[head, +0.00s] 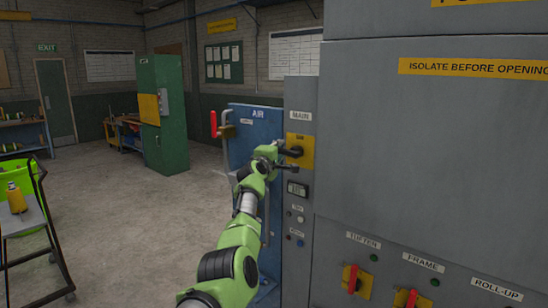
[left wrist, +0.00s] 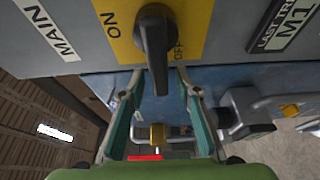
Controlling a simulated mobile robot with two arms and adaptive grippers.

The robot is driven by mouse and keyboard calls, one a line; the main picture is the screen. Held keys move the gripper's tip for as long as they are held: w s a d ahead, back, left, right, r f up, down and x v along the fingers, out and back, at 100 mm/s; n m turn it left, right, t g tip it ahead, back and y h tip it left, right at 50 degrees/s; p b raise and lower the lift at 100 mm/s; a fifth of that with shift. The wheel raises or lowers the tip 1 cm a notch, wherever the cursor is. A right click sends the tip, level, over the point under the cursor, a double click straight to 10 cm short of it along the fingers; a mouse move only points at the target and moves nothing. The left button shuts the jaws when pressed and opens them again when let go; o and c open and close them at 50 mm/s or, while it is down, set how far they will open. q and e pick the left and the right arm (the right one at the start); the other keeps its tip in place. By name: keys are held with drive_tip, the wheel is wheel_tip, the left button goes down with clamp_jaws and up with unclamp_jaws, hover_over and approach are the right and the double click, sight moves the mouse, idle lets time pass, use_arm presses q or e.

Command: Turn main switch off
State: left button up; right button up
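The main switch is a black handle (head: 293,152) on a yellow plate (head: 306,150) under the MAIN label (head: 300,116) of the grey cabinet. In the left wrist view the handle (left wrist: 155,45) stands between the printed words ON and OFF, its free end towards my gripper. In the head view it points left. My left gripper (head: 276,152) is at the switch. In the left wrist view its fingers (left wrist: 160,72) are open, one on each side of the handle's end, with narrow gaps showing. My right gripper is not in view.
A blue AIR panel (head: 252,125) with a red-handled lever (head: 214,124) and a padlock is just left of the switch. A small display (head: 297,189) sits below it. Red rotary switches (head: 352,279) are lower right. Open floor (head: 130,200) lies to the left.

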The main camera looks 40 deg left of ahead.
use_arm(q)
drive_tip(key=v, duration=1.1)
drive_tip(key=shift+s+d, duration=0.15)
drive_tip(key=shift+s, duration=0.15)
drive_tip(key=shift+f, duration=0.15)
idle(0.4)
